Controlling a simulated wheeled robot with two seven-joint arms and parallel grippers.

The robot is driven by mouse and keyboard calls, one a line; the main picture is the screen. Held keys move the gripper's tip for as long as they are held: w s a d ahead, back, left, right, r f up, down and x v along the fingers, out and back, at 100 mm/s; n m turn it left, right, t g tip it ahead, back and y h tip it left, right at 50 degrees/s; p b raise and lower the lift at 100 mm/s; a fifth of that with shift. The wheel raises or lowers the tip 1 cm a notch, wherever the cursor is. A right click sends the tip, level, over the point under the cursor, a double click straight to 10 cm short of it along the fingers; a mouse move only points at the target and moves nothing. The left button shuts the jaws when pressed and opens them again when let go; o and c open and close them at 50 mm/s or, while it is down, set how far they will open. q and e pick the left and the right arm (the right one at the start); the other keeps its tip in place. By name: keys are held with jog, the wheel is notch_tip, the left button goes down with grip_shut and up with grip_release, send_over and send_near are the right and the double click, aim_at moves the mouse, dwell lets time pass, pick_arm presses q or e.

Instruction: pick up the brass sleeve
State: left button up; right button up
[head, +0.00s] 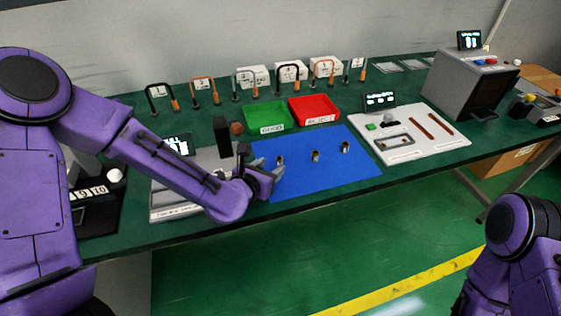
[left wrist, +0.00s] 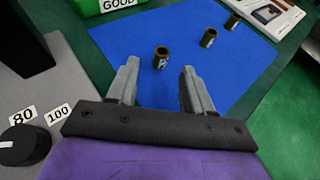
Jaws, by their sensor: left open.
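Three small brass sleeves stand apart in a row on the blue mat (head: 330,178): a left one (head: 280,160), a middle one (head: 316,156) and a right one (head: 345,147). In the left wrist view they are the nearest sleeve (left wrist: 161,58), the middle sleeve (left wrist: 209,38) and the far sleeve (left wrist: 232,21). Each looks like a short hollow cylinder with a pale mark. My left gripper (head: 272,171) is open and empty above the mat's left edge. In the left wrist view its fingers (left wrist: 160,68) point toward the nearest sleeve, which appears between and just beyond the tips. My right gripper is out of view.
A green GOOD tray (head: 269,127) and a red REJECT tray (head: 314,120) stand behind the mat. A white fixture board (head: 420,150) lies to its right. A grey station with a black post (head: 222,137) stands left, close to my left gripper.

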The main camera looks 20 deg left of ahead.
aim_at(278, 161)
pick_arm(q)
jog(key=p+x, duration=0.1)
jog(key=x, duration=0.4)
jog(key=shift+s, duration=0.1)
grip_shut()
jog(key=shift+r, duration=0.15)
